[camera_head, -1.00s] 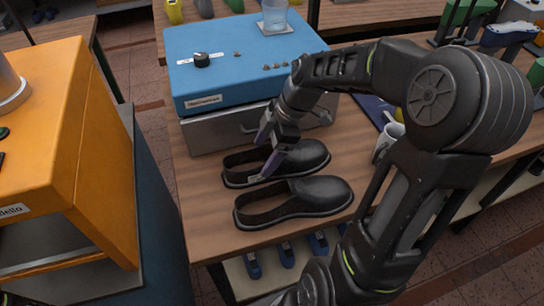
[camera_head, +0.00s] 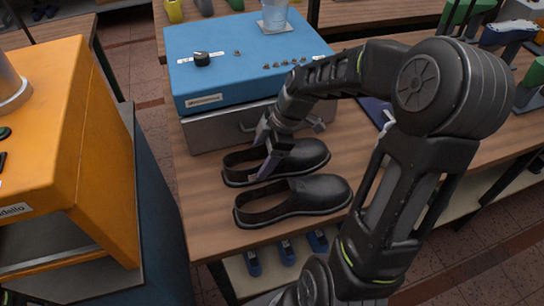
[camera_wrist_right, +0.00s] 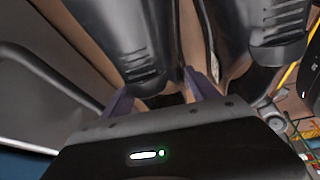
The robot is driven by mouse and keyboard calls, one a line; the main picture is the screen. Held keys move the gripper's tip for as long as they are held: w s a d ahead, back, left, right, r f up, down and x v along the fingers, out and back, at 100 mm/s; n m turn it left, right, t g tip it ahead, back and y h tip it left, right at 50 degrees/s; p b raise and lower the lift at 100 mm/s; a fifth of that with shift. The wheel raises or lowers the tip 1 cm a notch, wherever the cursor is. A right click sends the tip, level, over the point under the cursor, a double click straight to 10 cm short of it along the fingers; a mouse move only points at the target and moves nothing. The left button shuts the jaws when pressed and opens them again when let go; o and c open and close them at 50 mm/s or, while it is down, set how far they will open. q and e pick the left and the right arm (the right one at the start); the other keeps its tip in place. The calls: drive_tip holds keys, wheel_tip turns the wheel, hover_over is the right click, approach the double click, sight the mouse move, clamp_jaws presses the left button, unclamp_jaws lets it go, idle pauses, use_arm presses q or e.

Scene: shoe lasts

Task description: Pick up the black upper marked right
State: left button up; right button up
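Two black uppers lie side by side on the wooden table, toes to the right in the head view: a far one (camera_head: 300,155) and a near one (camera_head: 315,192). No left or right marking is legible on either. My right gripper (camera_head: 265,153) is low over the opening end of the far upper, its purple fingers apart. In the right wrist view, the fingers (camera_wrist_right: 160,92) stand on either side of one black upper (camera_wrist_right: 130,40), with the other upper (camera_wrist_right: 270,25) to the right. Contact cannot be told. My left gripper is not in view.
A blue-topped machine (camera_head: 240,60) with a grey front stands just behind the far upper. An orange machine (camera_head: 60,150) stands left across a gap. Table (camera_head: 205,215) is bare at front left.

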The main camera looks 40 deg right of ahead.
drive_tip(key=c, duration=0.9)
drive_tip(key=shift+r, duration=0.1)
wheel_tip(320, 180, up, 18)
drive_tip(key=shift+f+b, duration=0.1)
drive_tip(key=shift+b, duration=0.3)
idle(0.6)
